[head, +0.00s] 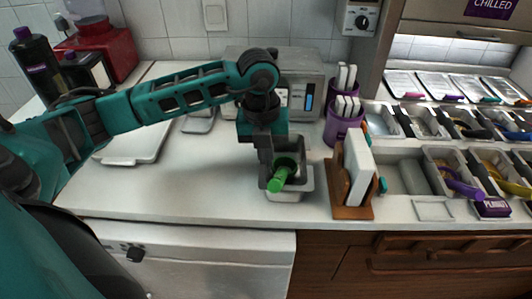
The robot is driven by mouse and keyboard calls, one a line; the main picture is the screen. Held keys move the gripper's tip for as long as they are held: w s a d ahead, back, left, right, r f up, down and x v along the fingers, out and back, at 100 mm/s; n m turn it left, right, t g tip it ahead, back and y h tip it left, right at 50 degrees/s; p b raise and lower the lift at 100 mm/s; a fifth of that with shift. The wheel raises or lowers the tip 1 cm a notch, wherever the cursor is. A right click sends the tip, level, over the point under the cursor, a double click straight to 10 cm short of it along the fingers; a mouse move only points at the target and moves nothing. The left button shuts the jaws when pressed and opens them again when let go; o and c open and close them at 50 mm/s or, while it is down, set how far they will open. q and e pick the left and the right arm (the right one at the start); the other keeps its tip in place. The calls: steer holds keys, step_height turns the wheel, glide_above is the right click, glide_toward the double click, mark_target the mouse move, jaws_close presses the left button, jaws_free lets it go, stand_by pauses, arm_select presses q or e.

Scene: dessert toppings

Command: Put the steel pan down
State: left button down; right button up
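The steel pan (307,178) is a small grey rectangular container in the middle of the head view, over the white counter. A green-handled scoop (280,178) lies in it, its handle pointing toward the front. My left gripper (265,158) points straight down at the pan's back left rim and appears shut on it. The fingertips are partly hidden against the pan. A pale base (287,197) shows just under the pan's front; I cannot tell whether the pan touches it. My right gripper is not in view.
A wooden holder with white cards (357,170) stands close on the right. Purple cups (342,127) and a steel appliance (303,75) stand behind. A topping rail (425,150) fills the right. The counter's front left (190,195) is clear; a white board (135,150) lies farther left.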

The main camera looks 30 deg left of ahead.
arm_select(q)
steer(key=c, duration=1.4)
jaws_free()
steer(key=shift+o, duration=0.2)
step_height(320, 180, up, 12)
steer(key=shift+s+a+r+p, duration=0.15)
steer(key=shift+s+a+p, duration=0.1)
steer(key=shift+a+p, duration=0.15)
